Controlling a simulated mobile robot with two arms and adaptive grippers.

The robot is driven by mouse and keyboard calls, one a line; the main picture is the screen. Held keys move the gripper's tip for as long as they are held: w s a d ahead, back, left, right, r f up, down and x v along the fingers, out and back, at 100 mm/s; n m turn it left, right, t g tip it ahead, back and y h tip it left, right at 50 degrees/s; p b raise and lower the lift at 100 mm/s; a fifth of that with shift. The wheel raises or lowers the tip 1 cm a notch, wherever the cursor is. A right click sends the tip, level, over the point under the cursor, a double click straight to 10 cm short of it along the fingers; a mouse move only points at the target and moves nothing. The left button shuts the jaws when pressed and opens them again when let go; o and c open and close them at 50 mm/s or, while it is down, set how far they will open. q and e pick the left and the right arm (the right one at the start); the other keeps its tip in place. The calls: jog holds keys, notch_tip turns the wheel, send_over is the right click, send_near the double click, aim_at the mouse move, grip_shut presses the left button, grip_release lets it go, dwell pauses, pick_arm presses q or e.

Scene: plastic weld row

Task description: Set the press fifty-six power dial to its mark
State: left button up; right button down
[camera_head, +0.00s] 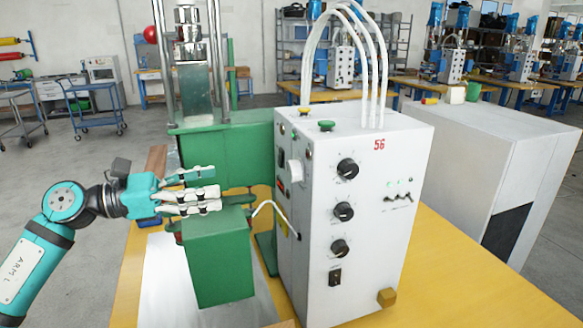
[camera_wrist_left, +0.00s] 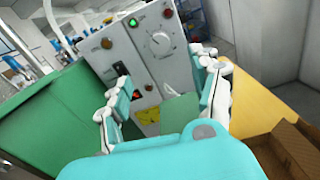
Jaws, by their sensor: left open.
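The press fifty-six control box (camera_head: 352,190) is a white cabinet with a red 56. Its side face carries a pale round dial (camera_head: 295,171); in the left wrist view this dial (camera_wrist_left: 160,42) shows marks around it, too small to read. Three black knobs, the top one (camera_head: 347,168), sit on the other face. No label tells me which is the power dial. My left gripper (camera_head: 217,188) is open and empty, left of the side face and apart from the dial. In the left wrist view its fingers (camera_wrist_left: 162,68) spread toward that face. My right gripper is not in view.
A green block (camera_head: 220,262) stands below my left gripper, and the green press body (camera_head: 228,155) is behind it. The yellow table (camera_head: 455,275) is clear at right. A cardboard box (camera_wrist_left: 290,150) shows in the wrist view.

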aim_at(288, 172)
pick_arm(q)
jog(key=x, duration=0.2)
jog(key=p+x, duration=0.1)
jog(key=shift+w+d+r, duration=0.15)
jog(key=shift+d+r, duration=0.1)
jog(key=shift+d, duration=0.1)
jog(key=p+x, duration=0.1)
jog(key=x, duration=0.2)
jog(key=p+x, duration=0.1)
jog(key=x, duration=0.3)
jog(key=p+x, duration=0.1)
jog(key=x, duration=0.2)
jog(key=shift+w+d+f+p, duration=0.1)
jog(key=shift+d+f+p, duration=0.15)
jog(key=shift+d+p, duration=0.15)
jog(key=shift+w+d, duration=0.1)
jog(key=shift+d, duration=0.15)
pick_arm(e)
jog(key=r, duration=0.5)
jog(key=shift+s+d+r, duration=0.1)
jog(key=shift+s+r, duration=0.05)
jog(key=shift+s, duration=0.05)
pick_arm(q)
jog(key=shift+c, duration=1.7)
jog(key=c, duration=0.8)
jog(key=shift+c, duration=0.2)
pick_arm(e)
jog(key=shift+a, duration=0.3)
